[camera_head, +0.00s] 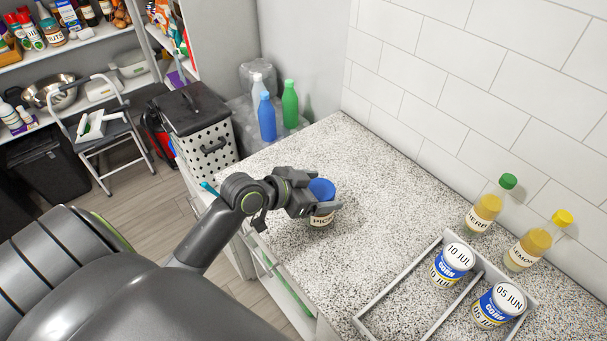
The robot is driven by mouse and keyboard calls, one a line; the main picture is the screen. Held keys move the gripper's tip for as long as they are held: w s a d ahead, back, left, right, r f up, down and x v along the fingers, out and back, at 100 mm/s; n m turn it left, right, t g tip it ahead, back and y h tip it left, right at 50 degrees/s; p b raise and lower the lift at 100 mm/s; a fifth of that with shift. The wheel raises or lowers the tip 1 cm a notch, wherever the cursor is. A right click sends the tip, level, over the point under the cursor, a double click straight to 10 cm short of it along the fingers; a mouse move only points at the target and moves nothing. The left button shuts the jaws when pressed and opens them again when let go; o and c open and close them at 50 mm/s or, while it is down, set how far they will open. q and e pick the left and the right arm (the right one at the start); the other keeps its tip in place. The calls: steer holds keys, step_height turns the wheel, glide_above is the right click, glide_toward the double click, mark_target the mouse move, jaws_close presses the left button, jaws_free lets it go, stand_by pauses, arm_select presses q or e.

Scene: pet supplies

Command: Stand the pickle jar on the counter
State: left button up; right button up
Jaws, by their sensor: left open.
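The pickle jar (322,221) has a blue lid and a pale label reading "PICK", the rest of which is hidden. It appears upright on the speckled counter (371,170), near the counter's left edge. My left gripper (328,205) reaches in from the left at the jar, just below the lid. Its fingers are open, with the jar between or right beside them; I cannot tell whether they touch it. The gripper hides part of the jar's middle. My right gripper is not in view.
A divided tray (394,291) at the front right holds two corn cans (453,263) (498,305). Two yellow-filled bottles (484,212) (530,248) stand by the tiled wall. Blue and green bottles (267,118) (290,104) stand beyond the counter's far end. The counter's middle is clear.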

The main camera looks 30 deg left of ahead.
arm_select(q)
steer(key=v, duration=1.2)
steer(key=shift+d+f, duration=0.1)
steer(key=shift+f, duration=0.1)
stand_by(0.3)
